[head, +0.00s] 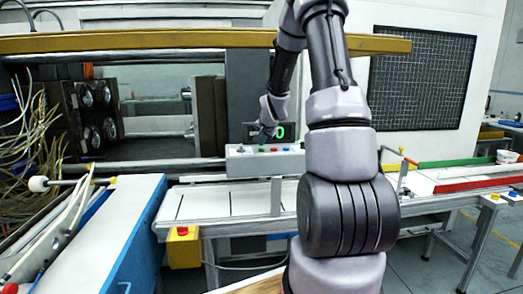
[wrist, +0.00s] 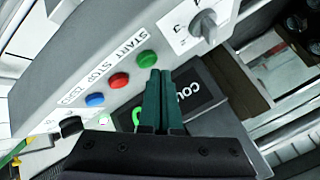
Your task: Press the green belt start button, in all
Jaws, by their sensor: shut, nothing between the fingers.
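In the wrist view the green button (wrist: 148,58) sits on a sloped grey control panel, by the printed word START. A red button (wrist: 119,80) by STOP and a blue button (wrist: 95,99) follow in a row to its lower left. My gripper (wrist: 159,71) is shut and empty, its dark green fingers side by side. The fingertips appear just below the green button in the picture; I cannot tell whether they touch it. In the head view my arm reaches over to the grey control box (head: 240,163), and the fingertips are hard to make out.
A grey rotary knob (wrist: 205,27) is on the same panel. A black counter display (wrist: 198,92) is behind the fingers. The white belt (head: 235,203) runs in front of the box. A yellow box with a red button (head: 183,250) hangs at the belt's front.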

